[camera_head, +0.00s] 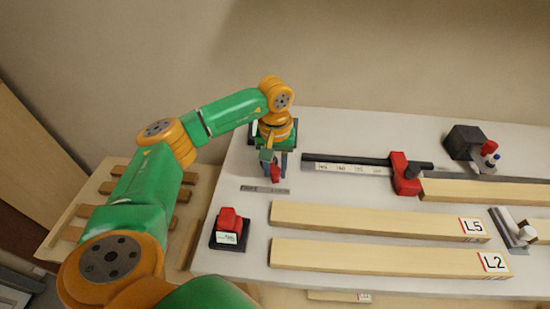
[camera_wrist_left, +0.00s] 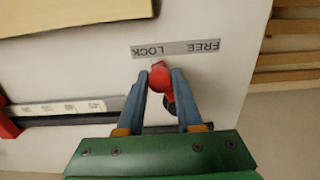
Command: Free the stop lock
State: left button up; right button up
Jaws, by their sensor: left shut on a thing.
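A small red lever (camera_head: 275,174) stands on the white bench behind a grey label strip (camera_head: 265,189). The strip reads FREE and LOCK in the left wrist view (camera_wrist_left: 176,49), where the lever's red tip (camera_wrist_left: 158,76) lies on the LOCK side. My left gripper (camera_head: 275,168) reaches down over the lever, with its blue fingers (camera_wrist_left: 167,84) on both sides of it, shut on it. The red stop (camera_head: 405,174) sits on a dark rail with a white scale (camera_head: 345,168), right of the lever. My right gripper is not in view.
Wooden boards marked L5 (camera_head: 375,221) and L2 (camera_head: 390,259) lie in front.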

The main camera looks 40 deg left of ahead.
pick_arm(q)
jog(key=shift+s+a, duration=0.1)
jog(key=shift+a, duration=0.05)
jog(key=shift+s+a, duration=0.6)
jog(key=shift+a, duration=0.05)
